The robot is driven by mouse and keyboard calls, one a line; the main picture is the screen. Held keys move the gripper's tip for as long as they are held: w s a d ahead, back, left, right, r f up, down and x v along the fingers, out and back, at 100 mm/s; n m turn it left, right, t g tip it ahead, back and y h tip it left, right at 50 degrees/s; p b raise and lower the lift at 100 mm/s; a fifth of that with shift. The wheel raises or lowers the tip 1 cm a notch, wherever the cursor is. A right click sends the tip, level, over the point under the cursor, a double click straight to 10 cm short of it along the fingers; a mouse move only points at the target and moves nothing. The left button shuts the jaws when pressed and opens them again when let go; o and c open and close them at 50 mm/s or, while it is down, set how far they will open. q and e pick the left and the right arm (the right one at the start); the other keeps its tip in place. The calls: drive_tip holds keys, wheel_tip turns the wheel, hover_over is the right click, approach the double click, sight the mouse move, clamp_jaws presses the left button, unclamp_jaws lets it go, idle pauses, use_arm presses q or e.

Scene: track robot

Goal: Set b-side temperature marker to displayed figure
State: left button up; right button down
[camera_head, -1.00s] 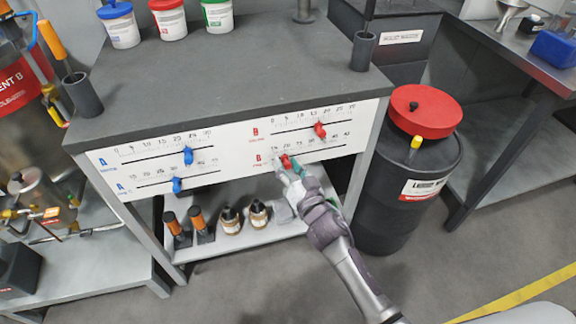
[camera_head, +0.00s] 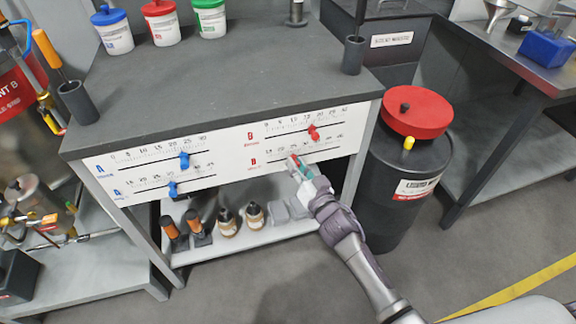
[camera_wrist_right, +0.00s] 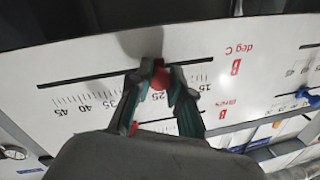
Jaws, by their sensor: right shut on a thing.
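The white panel (camera_head: 225,168) on the bench front carries slider scales. The lower red B scale, marked deg C (camera_wrist_right: 233,58) in the wrist view, runs from 15 to 45. No displayed figure is readable in these views. My left gripper is out of view.
Blue A markers (camera_head: 184,160) (camera_head: 172,189) sit on the panel's left half. Bottles and orange-handled items (camera_head: 170,228) stand on the shelf below. A black drum (camera_head: 405,170) with a red lid stands right of the bench, close to my right arm.

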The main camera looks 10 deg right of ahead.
drive_tip(key=shift+w+r, duration=0.15)
drive_tip(key=shift+r, duration=0.1)
drive_tip(key=c, duration=1.1)
unclamp_jaws()
drive_tip(key=shift+f, duration=0.1)
drive_tip(key=shift+o, duration=0.2)
drive_tip(key=v, duration=1.2)
drive_tip(key=shift+d+f, duration=0.1)
drive_tip(key=shift+d, duration=0.05)
